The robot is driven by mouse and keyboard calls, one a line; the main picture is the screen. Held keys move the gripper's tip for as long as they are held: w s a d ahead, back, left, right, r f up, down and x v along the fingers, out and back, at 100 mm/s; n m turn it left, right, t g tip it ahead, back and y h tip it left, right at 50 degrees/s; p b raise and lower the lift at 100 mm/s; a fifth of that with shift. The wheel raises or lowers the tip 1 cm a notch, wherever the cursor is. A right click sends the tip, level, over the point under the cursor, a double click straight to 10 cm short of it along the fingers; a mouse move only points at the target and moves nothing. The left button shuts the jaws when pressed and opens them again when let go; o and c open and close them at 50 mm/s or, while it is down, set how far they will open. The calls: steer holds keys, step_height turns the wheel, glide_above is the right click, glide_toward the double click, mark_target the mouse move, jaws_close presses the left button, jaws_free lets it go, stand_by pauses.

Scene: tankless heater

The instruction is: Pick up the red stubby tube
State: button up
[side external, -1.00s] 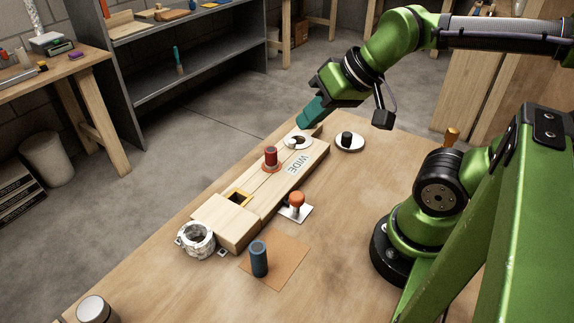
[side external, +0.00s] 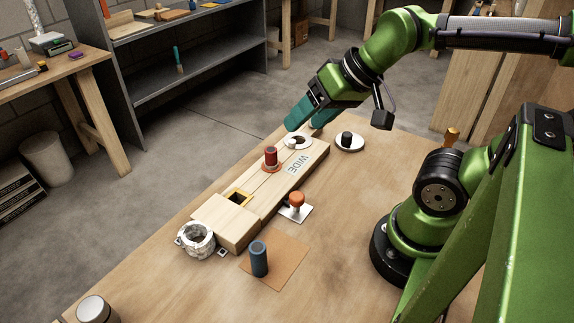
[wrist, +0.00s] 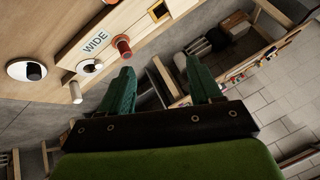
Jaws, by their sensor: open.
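The red stubby tube (side external: 271,157) stands upright on the long wooden block (side external: 258,186), on a reddish ring near the block's middle. My gripper (side external: 309,118) is in the air over the far end of the block, beyond the white disc. Its teal fingers are apart and empty, pointing down and to the left. In the wrist view my gripper (wrist: 165,80) has a wide gap between its fingers. The tube is clear of both fingers.
A blue tube (side external: 259,259) stands on a brown square. An orange-red knob (side external: 297,201) sits on a white plate beside the block. A white disc with a black knob (side external: 347,142) lies to the right. A white ribbed ring (side external: 196,239) is at the block's near end.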

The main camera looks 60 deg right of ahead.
mark_target(271, 149)
steer(key=w+d+f+n+g+h, duration=0.1)
steer(key=w+d+f+g, duration=0.2)
steer(key=w, duration=0.5)
steer(key=w+d+f+g+h, duration=0.1)
steer(key=w+d+f+g, duration=0.1)
steer(key=w+d+g, duration=0.35)
steer(key=shift+t, duration=0.65)
steer(key=f, duration=0.3)
steer(key=w+a+f, duration=0.1)
steer(key=f, duration=0.6)
steer(key=shift+w+a+f, duration=0.25)
steer(key=shift+a+f, duration=0.05)
steer(key=shift+f, duration=0.05)
steer(key=shift+d+f, duration=0.2)
steer(key=shift+f, duration=1.15)
steer(key=shift+d+f, duration=0.2)
steer(key=shift+f, duration=1.15)
jaws_close()
